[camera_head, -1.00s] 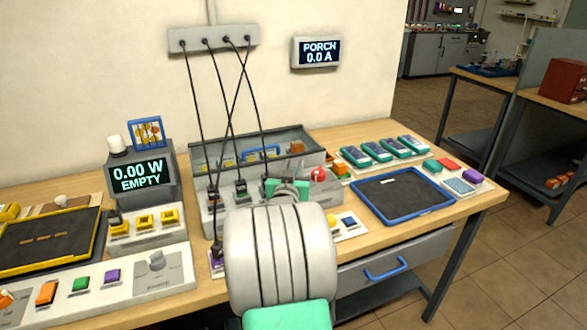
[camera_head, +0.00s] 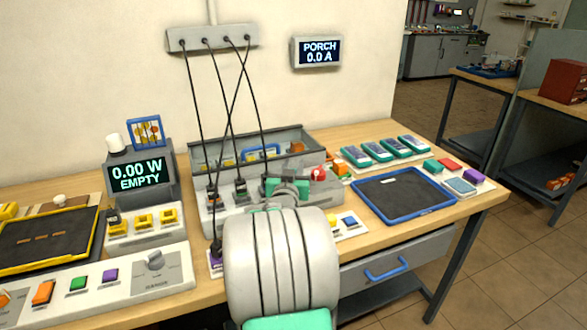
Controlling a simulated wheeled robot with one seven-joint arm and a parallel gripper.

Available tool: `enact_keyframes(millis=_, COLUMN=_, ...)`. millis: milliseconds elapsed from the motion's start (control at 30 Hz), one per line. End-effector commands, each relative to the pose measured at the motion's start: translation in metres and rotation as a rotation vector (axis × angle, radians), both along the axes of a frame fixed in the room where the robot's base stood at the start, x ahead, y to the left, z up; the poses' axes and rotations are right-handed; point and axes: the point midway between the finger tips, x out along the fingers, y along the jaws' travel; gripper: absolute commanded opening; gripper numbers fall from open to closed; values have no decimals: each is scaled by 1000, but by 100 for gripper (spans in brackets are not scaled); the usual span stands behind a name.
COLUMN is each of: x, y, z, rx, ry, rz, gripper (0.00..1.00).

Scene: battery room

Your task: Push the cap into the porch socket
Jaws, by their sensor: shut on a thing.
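My gripper (camera_head: 288,188) is in front of the grey socket box on the bench, seen from behind. My own arm hides most of it. It is shut, but its fingertips and the cap in it are hidden. The porch socket cannot be made out; that part of the grey box (camera_head: 219,222) is partly behind my arm. Whether the cap touches the socket cannot be told.
Black cables hang from the wall strip (camera_head: 212,39) to plugs left of my gripper. A red knob (camera_head: 318,173) is close on its right. A grey bin (camera_head: 290,143) stands behind. A blue-rimmed tray (camera_head: 447,206) lies right; a meter (camera_head: 140,175) reads 0.00 W EMPTY, left.

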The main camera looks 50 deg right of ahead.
Motion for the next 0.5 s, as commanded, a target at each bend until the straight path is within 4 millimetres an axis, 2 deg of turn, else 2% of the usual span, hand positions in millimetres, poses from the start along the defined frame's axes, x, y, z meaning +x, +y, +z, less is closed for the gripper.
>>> enact_keyframes(millis=500, x=0, y=0, z=-5, rx=-1, ry=0, rz=0, gripper=0)
